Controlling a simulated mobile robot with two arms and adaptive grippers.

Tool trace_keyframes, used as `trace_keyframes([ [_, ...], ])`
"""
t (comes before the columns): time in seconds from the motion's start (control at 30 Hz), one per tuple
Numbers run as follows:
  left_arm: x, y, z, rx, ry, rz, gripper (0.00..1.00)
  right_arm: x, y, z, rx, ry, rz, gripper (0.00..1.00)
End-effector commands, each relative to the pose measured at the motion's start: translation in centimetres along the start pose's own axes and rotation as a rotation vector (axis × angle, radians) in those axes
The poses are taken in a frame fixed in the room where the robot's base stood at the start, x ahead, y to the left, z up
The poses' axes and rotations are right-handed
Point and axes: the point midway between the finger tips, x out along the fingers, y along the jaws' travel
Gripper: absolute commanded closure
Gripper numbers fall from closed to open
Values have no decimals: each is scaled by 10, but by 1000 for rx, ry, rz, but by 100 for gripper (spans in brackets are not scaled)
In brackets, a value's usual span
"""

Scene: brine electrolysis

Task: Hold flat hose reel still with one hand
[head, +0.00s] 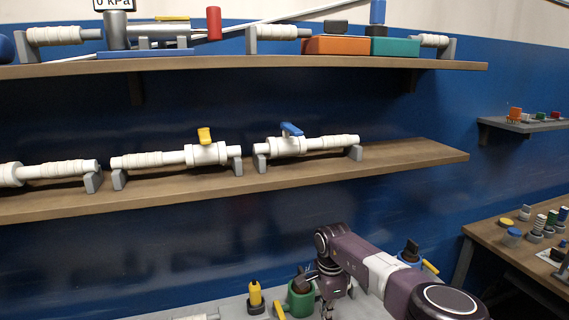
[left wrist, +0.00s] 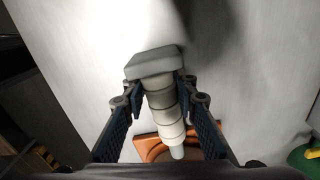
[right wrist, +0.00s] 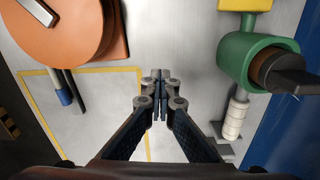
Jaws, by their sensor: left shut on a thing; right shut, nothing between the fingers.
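An orange round reel (right wrist: 65,30), which looks like the flat hose reel, lies on the grey bench at the upper left of the right wrist view, partly cut off. My right gripper (right wrist: 160,80) is shut and empty, to the right of the reel and apart from it. In the left wrist view my left gripper (left wrist: 160,98) is shut on a white ribbed piece (left wrist: 163,112) with a grey end block (left wrist: 154,62). An orange part (left wrist: 150,147) shows behind that piece; I cannot tell if it is the same reel. The left gripper is outside the head view.
A green valve body (right wrist: 245,60) with a dark handle stands right of my right gripper. Yellow tape (right wrist: 90,70) marks the bench. Above, a shelf (head: 400,160) carries white pipes with a yellow valve handle (head: 205,136) and a blue valve handle (head: 291,129).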

Motion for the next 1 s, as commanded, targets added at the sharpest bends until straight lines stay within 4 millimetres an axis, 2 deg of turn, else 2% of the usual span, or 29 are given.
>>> trace_keyframes([
  [0.23, 0, 0, 0, 2, 1, 0, 100, 0, 0, 0, 0, 0, 0, 99],
  [0.4, 0, 0, 0, 2, 1, 0, 100, 0, 0, 0, 0, 0, 0, 81],
  [0.73, 0, 0, 0, 2, 1, 0, 100, -3, 0, 0, -1, 0, -1, 81],
  [1.0, 0, 0, 0, 3, 1, 0, 100, -30, 0, -1, -1, 1, -2, 81],
])
